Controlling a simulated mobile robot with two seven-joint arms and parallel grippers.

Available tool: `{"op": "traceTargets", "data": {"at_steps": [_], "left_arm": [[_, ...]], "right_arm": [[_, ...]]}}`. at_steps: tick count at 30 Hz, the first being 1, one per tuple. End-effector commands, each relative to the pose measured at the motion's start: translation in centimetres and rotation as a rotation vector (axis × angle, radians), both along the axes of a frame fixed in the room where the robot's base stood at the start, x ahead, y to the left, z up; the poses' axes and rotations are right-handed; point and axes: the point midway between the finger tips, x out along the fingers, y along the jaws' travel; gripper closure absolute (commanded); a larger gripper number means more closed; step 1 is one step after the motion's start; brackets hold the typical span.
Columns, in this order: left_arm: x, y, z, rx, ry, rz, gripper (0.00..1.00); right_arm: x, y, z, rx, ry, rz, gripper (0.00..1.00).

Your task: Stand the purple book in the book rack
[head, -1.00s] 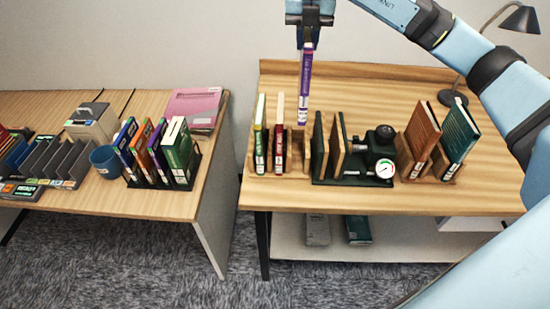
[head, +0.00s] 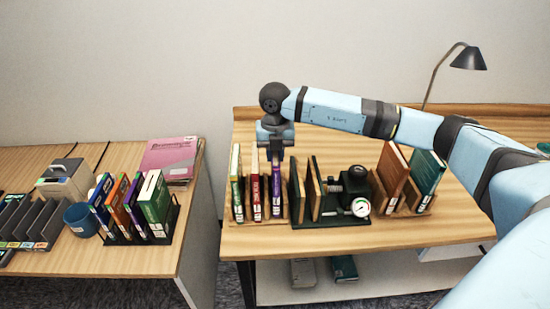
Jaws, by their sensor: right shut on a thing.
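The purple book (head: 276,189) is upright, spine toward me, in the wooden book rack (head: 257,219) on the right table. It stands just right of a dark red book (head: 255,190), with a pale green-spined book (head: 236,190) further left. My right gripper (head: 275,158) points down from above and is shut on the top of the purple book. The book's lower end is down at the rack; whether it touches the rack floor I cannot tell. My left gripper is not in view.
A dark press with a gauge (head: 360,207) and upright boards (head: 315,185) stands close right of the rack. More books (head: 391,176) stand further right beside a lamp (head: 467,58). The left table holds a book holder (head: 172,228), a blue mug (head: 80,219) and a pink binder (head: 168,156).

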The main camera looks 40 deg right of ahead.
Motion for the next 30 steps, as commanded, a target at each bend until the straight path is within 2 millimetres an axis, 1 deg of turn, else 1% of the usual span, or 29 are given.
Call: {"op": "traceTargets", "data": {"at_steps": [1, 4, 11, 15, 16, 17, 18, 19, 26, 30], "left_arm": [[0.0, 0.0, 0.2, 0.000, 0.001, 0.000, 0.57], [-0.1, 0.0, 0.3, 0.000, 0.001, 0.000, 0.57], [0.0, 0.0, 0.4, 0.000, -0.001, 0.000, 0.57], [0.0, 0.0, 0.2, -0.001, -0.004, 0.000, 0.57], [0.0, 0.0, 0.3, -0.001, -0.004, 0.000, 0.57], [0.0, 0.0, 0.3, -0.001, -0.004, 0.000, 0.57], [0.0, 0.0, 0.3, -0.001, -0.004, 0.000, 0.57], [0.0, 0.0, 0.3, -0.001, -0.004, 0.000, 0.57], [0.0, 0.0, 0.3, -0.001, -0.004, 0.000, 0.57], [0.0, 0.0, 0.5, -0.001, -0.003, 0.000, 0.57]], "right_arm": [[0.0, 0.0, -0.8, 0.000, 0.002, -0.001, 1.00], [0.0, 0.0, -1.9, 0.001, -0.001, 0.001, 1.00], [0.0, 0.0, -2.1, 0.000, -0.001, 0.001, 1.00], [0.0, 0.0, -2.5, 0.000, -0.001, 0.001, 1.00], [0.0, 0.0, -2.5, 0.000, 0.000, 0.001, 0.75], [0.0, 0.0, -2.4, 0.000, 0.000, 0.001, 0.68], [0.0, 0.0, -2.4, 0.000, 0.000, 0.001, 0.59], [0.0, 0.0, -2.4, 0.000, 0.000, 0.001, 0.54], [0.0, 0.0, -2.4, 0.000, 0.000, 0.001, 0.54], [0.0, 0.0, -1.8, 0.000, -0.001, 0.001, 0.54]]}}
